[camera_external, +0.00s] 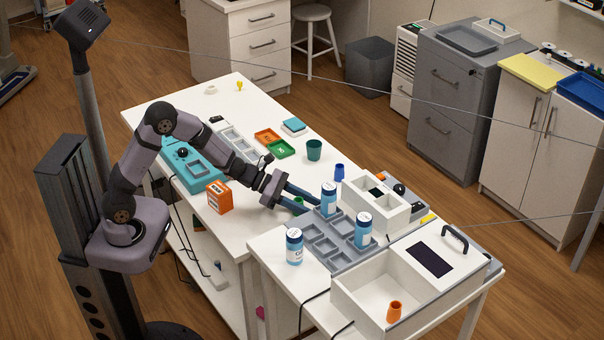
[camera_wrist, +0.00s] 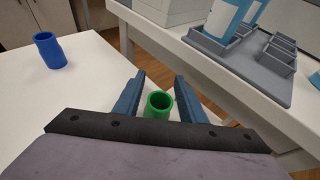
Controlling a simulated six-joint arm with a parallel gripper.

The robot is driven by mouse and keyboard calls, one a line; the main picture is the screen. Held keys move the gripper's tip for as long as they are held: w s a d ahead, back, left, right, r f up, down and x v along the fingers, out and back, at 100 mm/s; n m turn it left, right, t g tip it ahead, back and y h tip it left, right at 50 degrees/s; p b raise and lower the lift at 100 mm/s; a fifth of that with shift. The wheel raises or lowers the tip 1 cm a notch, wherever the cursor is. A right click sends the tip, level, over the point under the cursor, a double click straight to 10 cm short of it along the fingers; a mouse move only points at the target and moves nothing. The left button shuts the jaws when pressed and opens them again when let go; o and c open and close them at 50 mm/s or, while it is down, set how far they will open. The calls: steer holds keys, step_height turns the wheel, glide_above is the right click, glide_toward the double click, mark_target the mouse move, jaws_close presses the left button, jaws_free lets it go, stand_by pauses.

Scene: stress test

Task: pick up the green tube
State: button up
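The green tube (camera_wrist: 158,105) stands upright on the white table and shows its open top in the wrist view. It sits between the two blue fingers of my gripper (camera_wrist: 158,92), with a visible gap on the finger sides. In the external view my gripper (camera_external: 300,198) is low over the table near its right end, and the green tube (camera_external: 299,204) is partly hidden by the fingers. My gripper is open. Whether a finger touches the tube cannot be told.
A grey compartment tray (camera_external: 318,243) with blue-and-white bottles (camera_external: 328,197) is close to the right of my gripper. A blue cup (camera_external: 339,172), a dark green cup (camera_external: 314,150) and an orange box (camera_external: 219,197) stand on the table (camera_external: 265,220). A white bin (camera_external: 362,200) is behind the tray.

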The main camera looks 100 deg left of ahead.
steer(key=c, duration=0.7)
steer(key=shift+c, duration=0.2)
step_height(320, 180, up, 10)
steer(key=p, duration=0.1)
steer(key=shift+p, duration=0.3)
